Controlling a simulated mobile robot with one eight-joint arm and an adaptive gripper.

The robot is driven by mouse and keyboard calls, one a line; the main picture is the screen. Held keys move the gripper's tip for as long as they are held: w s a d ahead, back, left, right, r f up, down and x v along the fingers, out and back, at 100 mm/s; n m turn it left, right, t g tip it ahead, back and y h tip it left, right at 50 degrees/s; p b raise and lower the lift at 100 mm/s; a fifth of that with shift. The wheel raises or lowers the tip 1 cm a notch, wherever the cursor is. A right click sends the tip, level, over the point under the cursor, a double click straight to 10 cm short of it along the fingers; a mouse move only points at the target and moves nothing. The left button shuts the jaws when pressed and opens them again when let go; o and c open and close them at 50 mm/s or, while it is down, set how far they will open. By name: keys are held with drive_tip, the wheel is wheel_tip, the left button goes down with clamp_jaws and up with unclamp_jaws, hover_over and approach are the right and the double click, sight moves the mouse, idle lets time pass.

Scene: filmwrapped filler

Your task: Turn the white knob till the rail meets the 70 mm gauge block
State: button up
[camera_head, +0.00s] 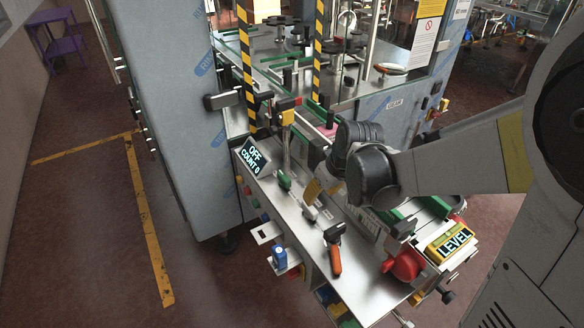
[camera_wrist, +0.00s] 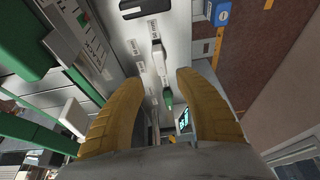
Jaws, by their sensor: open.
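My gripper (camera_wrist: 159,72) is open, its two yellow fingers spread apart in the wrist view. In the head view my gripper (camera_head: 313,190) hangs low over the metal worktop, partly hidden by my arm. A white lever-shaped knob (camera_wrist: 158,58) shows between the fingertips in the wrist view, with nothing clearly gripped. I cannot tell how far below the fingers it is. A green-ended lever (camera_wrist: 168,99) lies nearer the palm. Green rails (camera_wrist: 40,132) run along the left of the wrist view. I cannot make out which piece is the 70 mm gauge block.
The worktop (camera_head: 365,278) carries a black tool with an orange handle (camera_head: 335,258), a red knob (camera_head: 406,264) and a LEVEL display (camera_head: 450,243). A display (camera_head: 252,158) reads OFF, COUNT 0. Striped posts (camera_head: 246,60) stand behind. Floor is open at left.

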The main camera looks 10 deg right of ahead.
sight(311, 207)
drive_tip(key=b+x, duration=0.3)
drive_tip(key=x, duration=0.7)
drive_tip(key=shift+w+f+b, duration=0.1)
drive_tip(key=shift+f+b, duration=0.2)
drive_tip(key=shift+c, duration=0.5)
clamp_jaws()
